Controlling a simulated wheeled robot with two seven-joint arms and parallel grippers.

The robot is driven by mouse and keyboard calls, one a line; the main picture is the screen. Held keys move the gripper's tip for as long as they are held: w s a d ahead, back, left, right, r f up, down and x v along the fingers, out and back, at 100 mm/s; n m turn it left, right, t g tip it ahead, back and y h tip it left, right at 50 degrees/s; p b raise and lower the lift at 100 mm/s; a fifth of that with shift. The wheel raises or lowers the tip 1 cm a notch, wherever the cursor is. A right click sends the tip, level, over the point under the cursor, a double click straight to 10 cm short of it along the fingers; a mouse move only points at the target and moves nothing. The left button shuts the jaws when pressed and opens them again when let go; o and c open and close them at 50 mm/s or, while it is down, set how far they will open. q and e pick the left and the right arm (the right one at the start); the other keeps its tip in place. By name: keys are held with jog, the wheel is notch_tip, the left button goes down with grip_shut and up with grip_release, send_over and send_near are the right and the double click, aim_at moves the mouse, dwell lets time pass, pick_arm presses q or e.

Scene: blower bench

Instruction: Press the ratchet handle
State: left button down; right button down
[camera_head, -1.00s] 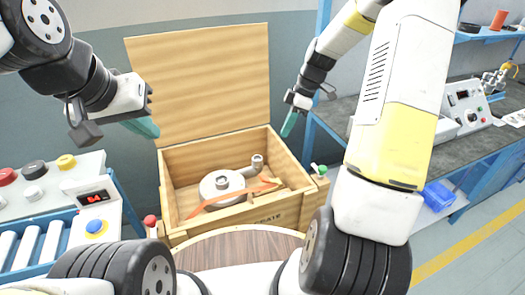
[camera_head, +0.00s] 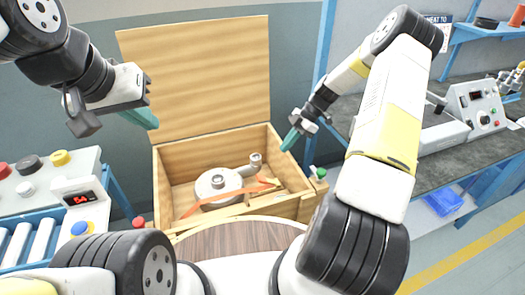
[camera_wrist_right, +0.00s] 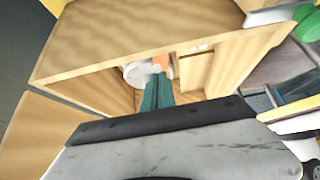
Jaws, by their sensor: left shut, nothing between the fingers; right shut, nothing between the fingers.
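An open wooden crate (camera_head: 235,212) holds a pale grey blower (camera_head: 218,184) with an orange strap (camera_head: 225,200) across it. The ratchet handle is too small to tell apart from the strap.
The crate lid (camera_head: 200,75) stands open at the back. A control panel (camera_head: 80,205) and roller conveyor (camera_head: 35,242) are at left. A bench (camera_head: 445,160) with an instrument box (camera_head: 478,110) is at right. A round wooden surface (camera_head: 235,238) lies before the crate.

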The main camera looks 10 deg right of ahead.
aim_at(257, 178)
jog(key=x, duration=1.4)
jog(key=shift+a, duration=0.15)
jog(key=shift+s+a+f+t+h, duration=0.15)
jog(key=shift+a+f+h, duration=0.15)
jog(key=shift+a+h, duration=0.25)
jog(key=shift+s+a+f+t+h, duration=0.15)
jog(key=shift+a+f+h, duration=0.25)
jog(key=shift+h, duration=0.35)
jog(key=f+h, duration=0.1)
jog(key=a+f+h, duration=0.1)
jog(key=h, duration=0.1)
jog(key=shift+a+t, duration=0.25)
jog(key=shift+t, duration=0.05)
jog(key=shift+d, duration=0.15)
jog(key=shift+r, duration=0.75)
